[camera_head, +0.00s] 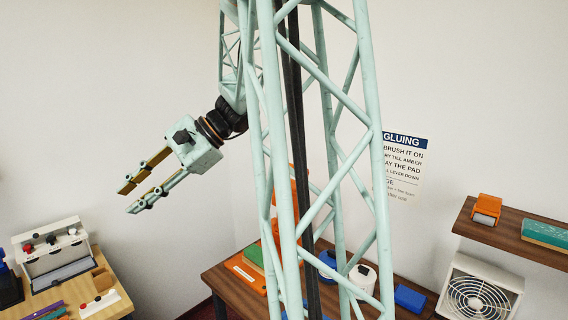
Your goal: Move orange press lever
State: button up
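The orange press (276,232) stands on the brown table, mostly hidden behind my pale green lattice column. Its upright orange parts show only in pieces between the struts, so I cannot tell which part is the lever or how it is set. A flat orange plate with a white label (243,273) lies at the table's left, with a green block (253,255) beside it. My gripper (128,199) is up in the air left of the column, well away from the press. Its two brass-coloured fingers are apart with nothing between them.
The brown table (219,279) also holds a blue container (327,262), a white pot (362,277) and a blue block (410,298). A shelf (509,244) and a boxed fan (478,298) are at right. A cluttered wooden bench (118,309) is at lower left. A gluing sign (404,165) hangs behind.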

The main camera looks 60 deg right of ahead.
jog(key=w+d+m+t+h+p, duration=0.15)
jog(key=d+m+t, duration=0.3)
jog(key=d, duration=1.25)
jog(key=d+m+t+h+p, duration=0.25)
jog(key=d+m, duration=0.35)
jog(key=d, duration=1.1)
jog(key=s+d+f+m+t+h, duration=0.1)
jog(key=s+d+m+h, duration=0.2)
jog(key=d, duration=0.6)
jog(key=s+d+f+m+t+h+p, duration=0.1)
jog(key=s+d+f+m+h, duration=0.1)
jog(key=s+d, duration=0.5)
jog(key=s+d+f+m+t+h, duration=0.1)
jog(key=s+d+m+h, duration=0.2)
jog(key=d, duration=1)
jog(key=shift+s+d+f+m+h+p, duration=0.1)
jog(key=shift+s+m+h+p, duration=0.15)
jog(key=shift+s, duration=0.45)
jog(key=shift+s+d+f+m+h+p, duration=0.1)
jog(key=shift+s+m, duration=0.2)
jog(key=shift+s, duration=0.4)
jog(key=shift+f, duration=0.1)
jog(key=shift+f+p, duration=0.35)
jog(key=shift+f, duration=3.3)
jog(key=shift+w+f, duration=0.2)
jog(key=shift+f, duration=0.05)
jog(key=shift+p+x, duration=0.65)
jog(key=shift+x, duration=2.9)
